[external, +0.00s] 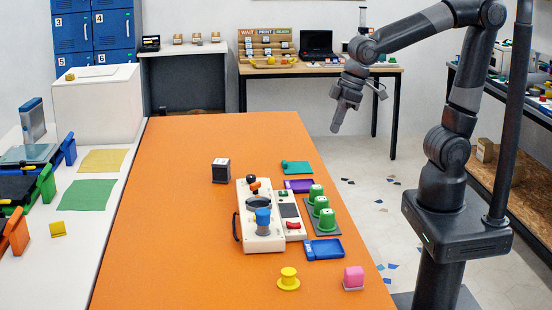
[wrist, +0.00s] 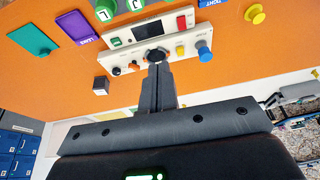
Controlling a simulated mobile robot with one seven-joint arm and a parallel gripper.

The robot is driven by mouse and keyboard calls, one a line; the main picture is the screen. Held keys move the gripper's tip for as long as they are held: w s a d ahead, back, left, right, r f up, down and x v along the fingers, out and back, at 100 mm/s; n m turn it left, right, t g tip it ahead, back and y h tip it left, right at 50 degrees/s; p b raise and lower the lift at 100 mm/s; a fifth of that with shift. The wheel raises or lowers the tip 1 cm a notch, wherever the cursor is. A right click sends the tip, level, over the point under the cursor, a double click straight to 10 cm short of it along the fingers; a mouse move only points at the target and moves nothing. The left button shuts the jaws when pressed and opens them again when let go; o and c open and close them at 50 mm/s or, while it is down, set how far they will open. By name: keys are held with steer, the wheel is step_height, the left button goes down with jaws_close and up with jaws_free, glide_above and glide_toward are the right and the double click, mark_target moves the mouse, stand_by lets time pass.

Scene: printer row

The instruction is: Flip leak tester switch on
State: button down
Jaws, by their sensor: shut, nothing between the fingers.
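The leak tester (external: 262,246) is a cream device on the orange table, with a dark screen, a blue knob-like part and a black round part on top. My gripper (external: 335,130) is raised in the air, beyond and to the right of the tester, pointing down, fingers together and empty. In the wrist view its fingers (wrist: 157,66) overlap part of the tester without visible contact.
Green cups (external: 321,205) stand right of the tester. A blue tray (external: 324,249), purple tray (external: 299,185), teal piece (external: 296,167), dark box (external: 221,171), yellow spool (external: 288,279) and pink block (external: 353,278) lie around it.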

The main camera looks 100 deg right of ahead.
steer(key=g, duration=0.2)
glide_above(293, 225)
steer(key=s+d, duration=0.1)
step_height(293, 225, down, 9)
steer(key=shift+s, duration=0.15)
steer(key=f, duration=0.4)
steer(key=w+f, duration=0.1)
steer(key=f, duration=0.4)
steer(key=w+f, duration=0.1)
steer(key=f, duration=0.3)
steer(key=shift+w+f, duration=0.2)
steer(key=shift+f, duration=0.2)
steer(key=shift+f, duration=0.1)
